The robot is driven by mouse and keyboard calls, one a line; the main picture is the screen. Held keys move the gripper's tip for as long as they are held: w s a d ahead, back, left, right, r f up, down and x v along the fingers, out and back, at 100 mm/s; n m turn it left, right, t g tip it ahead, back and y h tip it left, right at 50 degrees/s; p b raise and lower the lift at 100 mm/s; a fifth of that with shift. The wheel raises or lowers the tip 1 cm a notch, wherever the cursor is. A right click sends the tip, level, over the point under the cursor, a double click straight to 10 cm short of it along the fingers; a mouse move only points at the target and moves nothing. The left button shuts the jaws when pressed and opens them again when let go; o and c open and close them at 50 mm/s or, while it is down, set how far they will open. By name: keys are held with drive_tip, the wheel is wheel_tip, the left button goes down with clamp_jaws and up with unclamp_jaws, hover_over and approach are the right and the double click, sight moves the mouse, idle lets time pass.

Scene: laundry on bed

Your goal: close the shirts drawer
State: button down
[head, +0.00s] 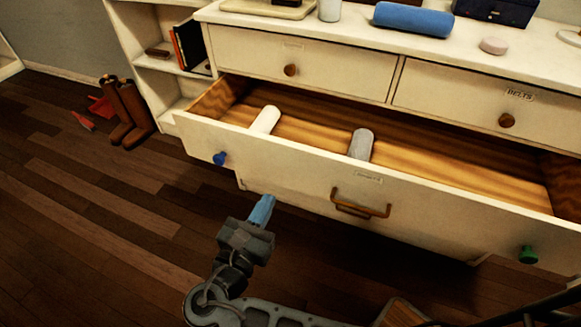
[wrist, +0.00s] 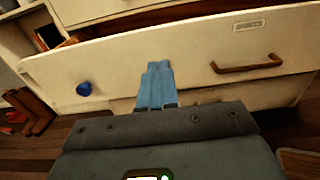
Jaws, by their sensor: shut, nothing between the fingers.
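The shirts drawer (head: 290,176) is the wide middle drawer of a cream dresser, and it is pulled open. Its front also shows in the wrist view (wrist: 130,65), with a label reading "SHIRTS" (wrist: 249,25). It has a brown bar handle (head: 360,204) in the middle, a blue knob (head: 219,158) at left and a green knob (head: 528,254) at right. A white roll (head: 265,120) and a grey roll (head: 361,144) lie inside. My gripper (head: 262,208) has blue fingers, shut and empty. It is in front of the drawer front, between the blue knob and the handle; I cannot tell whether it touches.
Two closed upper drawers sit above, one labelled "BELTS" (head: 519,95). A blue roll (head: 413,19) and other items stand on the dresser top. Brown boots (head: 130,112) and a red object (head: 100,106) are on the floor by a shelf (head: 155,70).

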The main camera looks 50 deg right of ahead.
sight(295, 150)
drive_tip(key=b+x, duration=0.1)
drive_tip(key=x, duration=1.3)
drive_tip(key=shift+r+b, duration=0.25)
drive_tip(key=shift+b, duration=0.15)
drive_tip(key=x, duration=1.9)
drive_tip(key=shift+d+r+p, duration=0.15)
drive_tip(key=shift+d+p, duration=0.2)
drive_tip(key=shift+d, duration=0.05)
drive_tip(key=shift+s+a, duration=0.15)
drive_tip(key=shift+s, duration=0.05)
